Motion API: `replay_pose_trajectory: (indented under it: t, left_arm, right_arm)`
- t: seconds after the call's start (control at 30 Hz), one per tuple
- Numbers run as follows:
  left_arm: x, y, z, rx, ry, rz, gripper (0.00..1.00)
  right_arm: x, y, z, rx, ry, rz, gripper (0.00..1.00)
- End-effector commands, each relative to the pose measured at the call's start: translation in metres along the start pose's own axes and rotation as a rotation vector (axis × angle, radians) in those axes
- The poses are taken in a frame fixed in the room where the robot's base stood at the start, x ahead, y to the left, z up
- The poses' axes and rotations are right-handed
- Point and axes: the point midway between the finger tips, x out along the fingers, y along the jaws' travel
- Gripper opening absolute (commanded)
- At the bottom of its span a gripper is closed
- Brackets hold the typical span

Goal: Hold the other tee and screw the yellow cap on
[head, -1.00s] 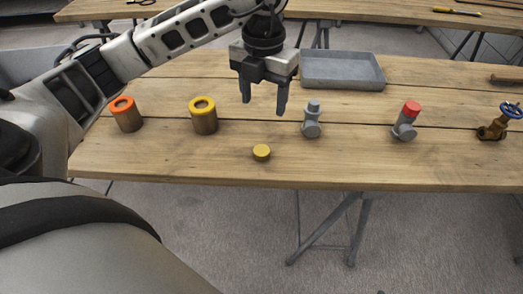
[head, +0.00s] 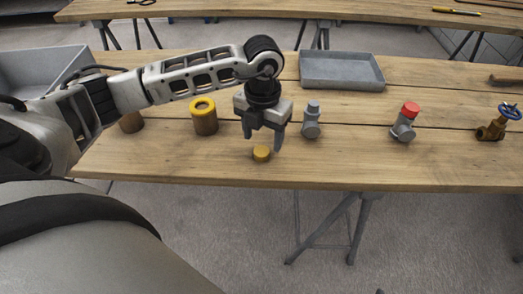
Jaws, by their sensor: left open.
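The yellow cap (head: 261,154) lies on the wooden table near its front edge. My left gripper (head: 262,143) is open and points down just above and behind the cap, with a finger on either side of it in the picture. I cannot tell whether it touches the cap. A grey tee (head: 311,123) without a coloured cap stands a little to the right of the gripper. Another grey tee (head: 403,125) with a red cap (head: 411,108) on top stands farther right. My right gripper is not in view.
A yellow-topped cylinder (head: 204,119) stands left of the gripper. Another brown cylinder (head: 131,123) is partly hidden behind my left arm. A grey tray (head: 341,70) lies at the back. A brass valve with a blue handwheel (head: 497,124) stands at the right. The table's front strip is mostly clear.

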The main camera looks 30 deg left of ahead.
Motion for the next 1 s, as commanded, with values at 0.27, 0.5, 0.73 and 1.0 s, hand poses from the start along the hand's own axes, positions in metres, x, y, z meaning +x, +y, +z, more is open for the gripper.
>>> replay_pose_trajectory:
  t: [0.27, 0.5, 0.73, 1.0]
  left_arm:
    - [0.035, 0.000, -0.002, -0.001, 0.002, 0.000, 0.60]
    - [0.036, 0.000, -0.002, 0.000, 0.000, 0.001, 0.60]
    - [0.036, 0.000, -0.002, 0.000, 0.000, 0.001, 0.32]
    - [0.036, 0.000, -0.002, 0.000, 0.000, 0.001, 0.13]
  right_arm:
    - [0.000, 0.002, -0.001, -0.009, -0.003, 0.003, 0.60]
    - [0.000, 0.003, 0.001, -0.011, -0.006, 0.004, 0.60]
    - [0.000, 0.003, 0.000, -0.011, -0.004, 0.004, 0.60]
    - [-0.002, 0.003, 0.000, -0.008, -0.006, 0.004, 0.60]
